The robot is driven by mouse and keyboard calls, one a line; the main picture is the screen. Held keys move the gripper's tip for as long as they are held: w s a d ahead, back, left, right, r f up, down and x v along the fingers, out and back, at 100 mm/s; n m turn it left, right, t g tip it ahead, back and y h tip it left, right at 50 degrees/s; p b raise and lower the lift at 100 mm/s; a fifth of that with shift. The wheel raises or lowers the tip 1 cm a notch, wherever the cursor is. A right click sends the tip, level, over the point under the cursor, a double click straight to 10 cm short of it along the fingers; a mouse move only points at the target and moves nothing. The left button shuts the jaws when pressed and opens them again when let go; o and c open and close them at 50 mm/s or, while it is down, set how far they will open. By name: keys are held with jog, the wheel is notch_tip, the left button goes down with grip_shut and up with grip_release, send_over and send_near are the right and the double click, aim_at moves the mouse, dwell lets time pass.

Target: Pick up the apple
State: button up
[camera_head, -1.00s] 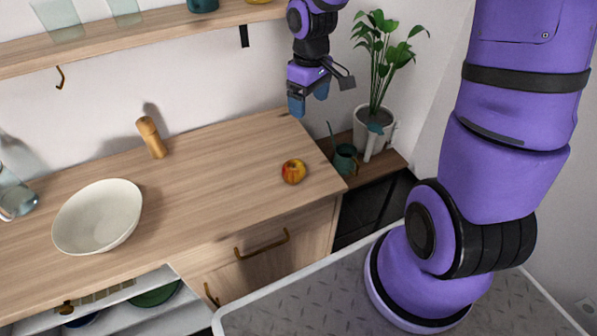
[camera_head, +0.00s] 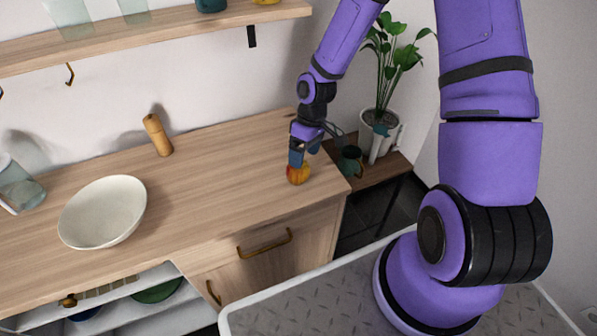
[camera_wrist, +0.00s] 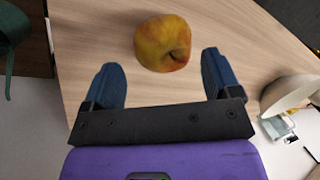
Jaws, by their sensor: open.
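The red and yellow apple (camera_head: 298,175) rests on the wooden counter (camera_head: 225,170) near its right end. In the wrist view the apple (camera_wrist: 163,43) lies ahead of the fingertips, roughly midway between them from side to side. My gripper (camera_head: 304,155) is low over the counter at the apple, its fingers covering part of it in the head view. In the wrist view my gripper (camera_wrist: 160,70) is open, with its two blue fingers apart and nothing between them.
A cream bowl (camera_head: 102,212) and a wooden mill (camera_head: 157,135) stand to the left on the counter. A dark green watering can (camera_head: 350,160) and a potted plant (camera_head: 378,124) stand right of the counter. A shelf (camera_head: 150,37) runs above. The counter's middle is clear.

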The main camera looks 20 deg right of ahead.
aim_at(300, 171)
jog(key=shift+x, duration=3.15)
jog(key=shift+a+r, duration=0.1)
jog(key=shift+a, duration=0.05)
jog(key=c, duration=0.8)
